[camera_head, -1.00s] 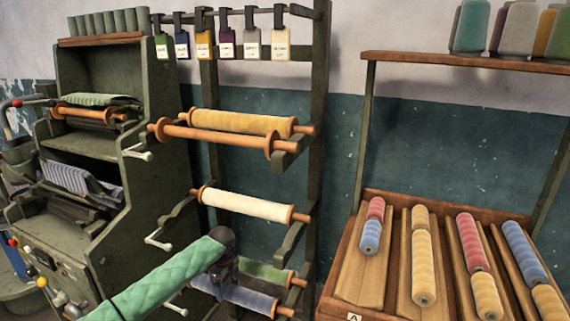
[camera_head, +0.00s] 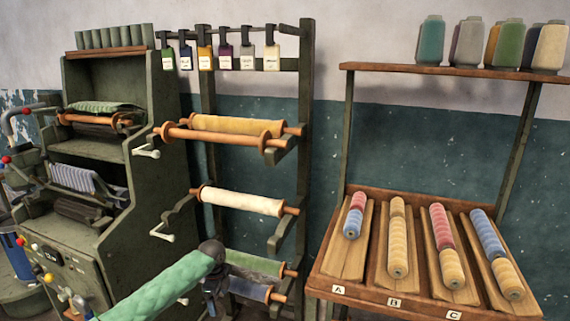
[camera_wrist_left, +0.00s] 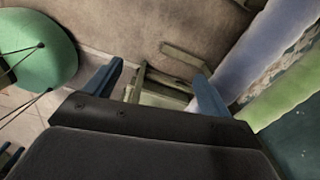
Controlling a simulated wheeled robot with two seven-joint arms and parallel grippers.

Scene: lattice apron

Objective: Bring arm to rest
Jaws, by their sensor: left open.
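My left arm, in a quilted green sleeve, comes in from the bottom left of the head view. My left gripper (camera_head: 212,288) points downward in front of the lower rolls of the roller rack. In the left wrist view its two blue fingers (camera_wrist_left: 157,88) stand wide apart with nothing between them. A green roll (camera_head: 256,264) and a lilac-blue roll (camera_head: 250,289) are close behind the gripper in the head view, and the gripper partly hides them. My right gripper is in neither view.
The rack also holds a cream roll (camera_head: 243,201) and a yellow roll (camera_head: 238,125). A dark green machine (camera_head: 150,200) stands at the left. A wooden sloped stand (camera_head: 365,295) with coloured spools is at the right. A green rounded object (camera_wrist_left: 35,50) shows in the wrist view.

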